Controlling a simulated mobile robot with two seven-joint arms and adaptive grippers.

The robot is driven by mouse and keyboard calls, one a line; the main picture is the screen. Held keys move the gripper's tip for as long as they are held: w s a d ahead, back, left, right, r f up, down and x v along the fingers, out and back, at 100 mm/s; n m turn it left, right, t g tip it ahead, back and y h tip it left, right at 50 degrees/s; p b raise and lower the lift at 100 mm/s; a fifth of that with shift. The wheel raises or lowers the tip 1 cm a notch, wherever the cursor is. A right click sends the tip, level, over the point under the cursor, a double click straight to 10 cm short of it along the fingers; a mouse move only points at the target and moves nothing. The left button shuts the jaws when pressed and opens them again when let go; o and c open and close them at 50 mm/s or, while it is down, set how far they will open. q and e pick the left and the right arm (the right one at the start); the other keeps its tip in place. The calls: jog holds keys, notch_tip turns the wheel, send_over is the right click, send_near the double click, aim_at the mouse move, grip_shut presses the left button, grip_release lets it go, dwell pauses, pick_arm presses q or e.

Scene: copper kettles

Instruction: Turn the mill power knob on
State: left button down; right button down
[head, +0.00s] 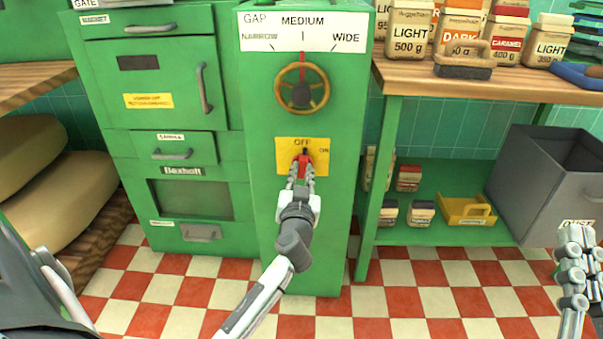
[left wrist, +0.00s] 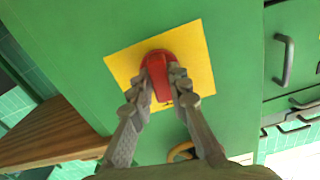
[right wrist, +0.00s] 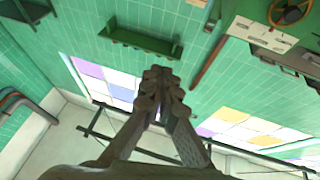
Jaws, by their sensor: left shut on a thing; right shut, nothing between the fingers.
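The red mill power knob (head: 303,160) sits on a yellow plate (head: 285,155) marked OFF at the top and ON at the right, on the green mill front. A dark mark on the knob points up towards OFF. My left gripper (head: 301,172) is shut on the knob, with a finger on each side. In the left wrist view the red knob (left wrist: 158,65) shows between the fingertips (left wrist: 163,80) against the yellow plate (left wrist: 195,50). My right gripper (head: 573,240) is raised at the far right, away from the mill. Its fingers are shut and empty in the right wrist view (right wrist: 157,75).
Above the knob is a gap handwheel (head: 302,90) under a NARROW-MEDIUM-WIDE label (head: 303,30). A green cabinet (head: 215,130) with handles stands left.

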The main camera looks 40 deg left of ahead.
pick_arm(q)
jog(key=m, duration=0.2)
jog(key=shift+m, duration=0.4)
jog(key=m, duration=0.2)
jog(key=shift+m, duration=0.3)
jog(key=shift+m+p, duration=0.4)
jog(key=shift+m, duration=0.8)
jog(key=shift+m+p, duration=0.35)
jog(key=shift+m, duration=0.95)
pick_arm(e)
jog(key=shift+w+d+f+g+h, duration=0.1)
jog(key=shift+w+f+g+h, duration=0.3)
jog(key=shift+f, duration=0.45)
jog(key=shift+w+d+f+g+h, duration=0.1)
jog(key=shift+w+f+g, duration=0.1)
jog(key=shift+f+g, duration=0.5)
jog(key=shift+w+d+f+g+h, duration=0.1)
jog(key=shift+w+f+g+h, duration=0.15)
jog(key=shift+f, duration=0.7)
pick_arm(q)
jog(key=c, duration=1.4)
grip_release()
jog(key=shift+c, duration=0.2)
